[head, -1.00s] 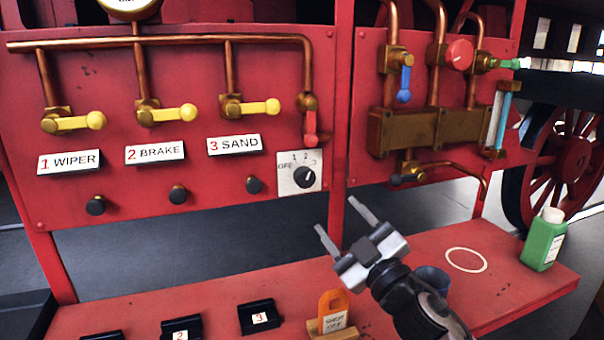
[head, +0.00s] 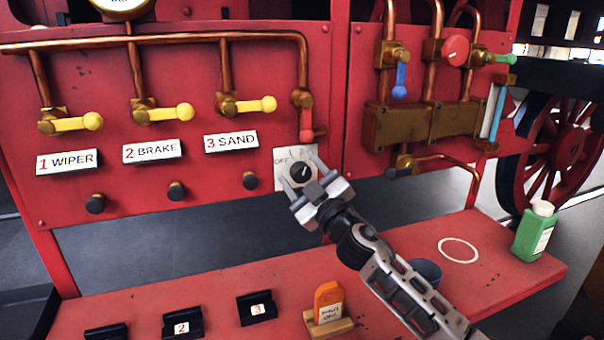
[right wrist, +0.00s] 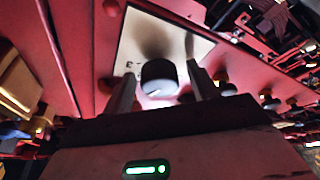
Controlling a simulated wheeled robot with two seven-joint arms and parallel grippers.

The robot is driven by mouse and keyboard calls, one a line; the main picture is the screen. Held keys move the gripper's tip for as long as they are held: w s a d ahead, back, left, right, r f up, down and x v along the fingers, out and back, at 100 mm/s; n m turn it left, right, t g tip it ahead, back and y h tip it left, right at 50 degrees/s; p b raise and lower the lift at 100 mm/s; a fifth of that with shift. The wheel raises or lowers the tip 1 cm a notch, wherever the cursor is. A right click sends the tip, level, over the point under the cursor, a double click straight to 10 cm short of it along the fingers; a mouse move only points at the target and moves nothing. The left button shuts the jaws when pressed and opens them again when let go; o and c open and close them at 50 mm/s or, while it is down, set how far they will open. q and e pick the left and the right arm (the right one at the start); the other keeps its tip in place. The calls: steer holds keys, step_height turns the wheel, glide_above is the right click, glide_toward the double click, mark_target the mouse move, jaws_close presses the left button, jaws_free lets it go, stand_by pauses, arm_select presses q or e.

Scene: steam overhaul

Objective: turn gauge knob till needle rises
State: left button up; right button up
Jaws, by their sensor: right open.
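The black gauge knob (head: 301,173) sits on a white plate (head: 280,172) marked OFF, low on the red panel. My right gripper (head: 300,171) is open in front of the plate, one finger on each side of the knob. In the right wrist view the knob (right wrist: 158,77) with its white mark stands between the open fingers (right wrist: 160,72), with a gap visible on both sides. Only the lower rim of a round gauge (head: 123,8) shows at the top left; its needle is out of frame. My left gripper is not in view.
A red lever (head: 305,125) hangs just above the knob plate. Yellow levers (head: 165,114) and black knobs (head: 176,190) line the panel to the left. On the red bench below stand an orange tag (head: 327,298), a dark blue cup (head: 427,271) and a green bottle (head: 535,232).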

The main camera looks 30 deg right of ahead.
steer(key=c, duration=1)
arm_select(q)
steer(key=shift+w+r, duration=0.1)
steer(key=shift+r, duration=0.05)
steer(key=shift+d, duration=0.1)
arm_select(e)
steer(key=shift+m, duration=0.4)
steer(key=shift+f+m+h+b, duration=0.1)
steer(key=shift+m+h+b, duration=0.2)
steer(key=shift+h+b, duration=0.1)
steer(key=m+h+b, duration=0.1)
steer(key=m, duration=0.2)
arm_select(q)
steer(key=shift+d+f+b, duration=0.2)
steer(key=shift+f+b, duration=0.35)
arm_select(e)
steer(key=shift+m+h, duration=0.95)
steer(key=shift+m, duration=0.8)
steer(key=shift+m+h, duration=0.95)
steer(key=shift+m, duration=0.8)
